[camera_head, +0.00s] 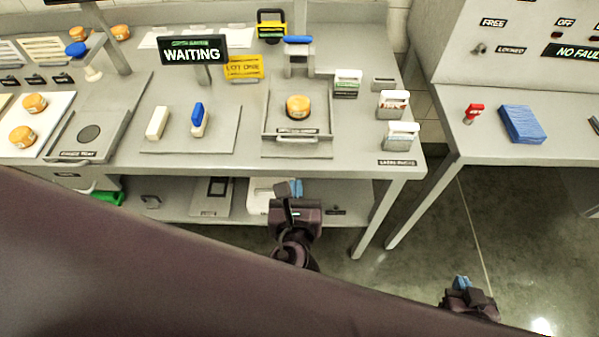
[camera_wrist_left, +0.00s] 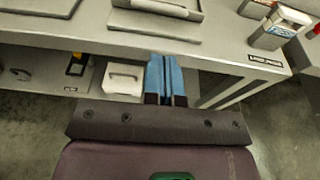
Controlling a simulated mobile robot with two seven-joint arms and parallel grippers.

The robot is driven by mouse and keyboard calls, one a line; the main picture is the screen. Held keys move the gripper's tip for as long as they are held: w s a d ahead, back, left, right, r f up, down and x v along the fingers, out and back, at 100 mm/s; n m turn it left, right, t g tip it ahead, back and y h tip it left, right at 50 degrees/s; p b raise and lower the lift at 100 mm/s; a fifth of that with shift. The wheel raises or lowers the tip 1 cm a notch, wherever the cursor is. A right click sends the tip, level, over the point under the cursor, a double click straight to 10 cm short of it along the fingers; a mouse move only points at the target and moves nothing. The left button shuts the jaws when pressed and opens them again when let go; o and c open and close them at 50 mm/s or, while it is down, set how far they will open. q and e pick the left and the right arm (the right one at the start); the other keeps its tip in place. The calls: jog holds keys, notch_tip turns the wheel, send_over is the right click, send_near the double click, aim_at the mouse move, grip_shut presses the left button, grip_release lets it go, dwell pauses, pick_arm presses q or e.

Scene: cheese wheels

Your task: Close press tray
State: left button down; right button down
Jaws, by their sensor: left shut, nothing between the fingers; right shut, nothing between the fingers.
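The press tray (camera_head: 268,125) is a grey tray with a front handle and a small label, on the bench below a blue-topped press (camera_head: 298,55). It appears pulled out toward the front edge. An orange cheese wheel (camera_head: 297,107) sits in it. The tray's front also shows at the top of the left wrist view (camera_wrist_left: 158,22). My left gripper (camera_head: 296,188), with blue fingertips, is shut and empty, in front of the bench and below the tray handle, apart from it. My right gripper (camera_head: 461,282) is shut and empty, low at the right over the floor.
A white and a blue-handled tool (camera_head: 198,120) lie on a mat left of the tray. Another grey tray (camera_head: 60,140) is further left. White labelled boxes (camera_head: 400,135) stand at the bench's right end. A lower shelf (camera_head: 240,228) holds several items. A gap separates the right bench (camera_head: 490,150).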

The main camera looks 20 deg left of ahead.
aim_at(297, 141)
pick_arm(q)
jog(key=x, duration=1.3)
jog(key=shift+w+a+r+p, duration=0.1)
jog(key=shift+w+r+p, duration=0.05)
jog(key=shift+w+p, duration=0.3)
jog(key=shift+p+x, duration=0.35)
jog(key=shift+x, duration=0.6)
jog(key=shift+w+a, duration=0.1)
jog(key=shift+w, duration=0.15)
jog(key=shift+s+r, duration=0.1)
